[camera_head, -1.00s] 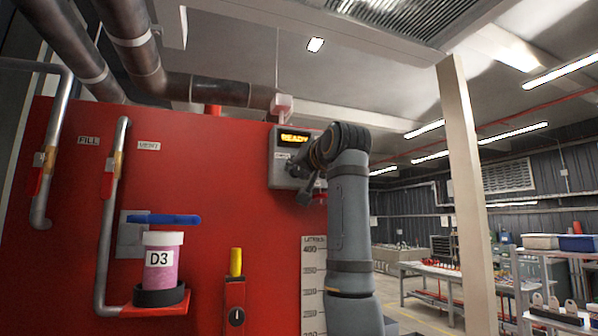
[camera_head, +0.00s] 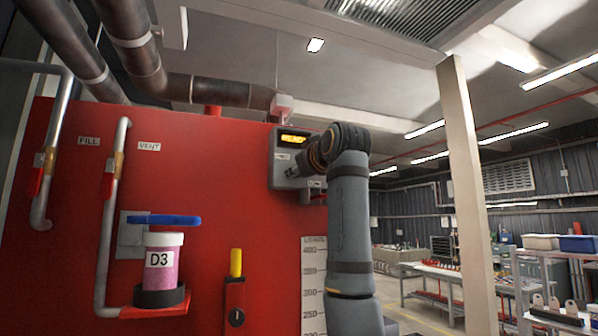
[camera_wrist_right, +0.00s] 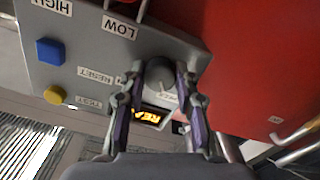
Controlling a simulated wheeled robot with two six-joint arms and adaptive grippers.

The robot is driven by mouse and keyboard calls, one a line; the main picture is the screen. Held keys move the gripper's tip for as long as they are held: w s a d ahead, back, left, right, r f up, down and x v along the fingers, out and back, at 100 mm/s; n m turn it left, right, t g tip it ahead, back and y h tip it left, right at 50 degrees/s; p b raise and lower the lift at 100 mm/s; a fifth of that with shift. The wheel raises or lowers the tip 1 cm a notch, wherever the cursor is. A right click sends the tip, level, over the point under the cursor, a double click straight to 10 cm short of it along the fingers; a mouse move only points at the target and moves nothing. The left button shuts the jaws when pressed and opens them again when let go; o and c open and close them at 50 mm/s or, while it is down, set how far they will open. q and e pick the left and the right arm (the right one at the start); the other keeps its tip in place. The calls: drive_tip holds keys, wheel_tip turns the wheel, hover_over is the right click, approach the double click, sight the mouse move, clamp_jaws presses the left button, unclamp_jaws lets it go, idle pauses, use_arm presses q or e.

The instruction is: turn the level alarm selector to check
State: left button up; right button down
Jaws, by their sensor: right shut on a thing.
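The grey alarm panel (camera_head: 284,160) with a lit amber display (camera_head: 293,138) is mounted at the upper right of the red wall. My right gripper (camera_head: 291,171) is at its lower front, and my arm hides part of the panel. In the right wrist view, a round grey knob (camera_wrist_right: 159,73) sits between the two fingers of my right gripper (camera_wrist_right: 159,76), which are shut on its sides. A small label by the knob is partly hidden, so I cannot read its setting. My left gripper is not in view.
The panel also carries a blue square button (camera_wrist_right: 50,51), a yellow button (camera_wrist_right: 55,95) and HIGH, LOW and RESET labels. A blue-handled valve (camera_head: 164,220) and a pink D3 container (camera_head: 161,262) are on the red wall at left. A pale post (camera_head: 464,190) stands at right.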

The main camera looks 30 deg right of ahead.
drive_tip(key=shift+w+f+n, duration=0.15)
drive_tip(key=shift+f+n, duration=0.1)
drive_tip(key=shift+n, duration=0.25)
drive_tip(key=c, duration=1.4)
unclamp_jaws()
drive_tip(key=o, duration=0.4)
drive_tip(key=shift+r, duration=0.2)
drive_tip(key=v, duration=1.2)
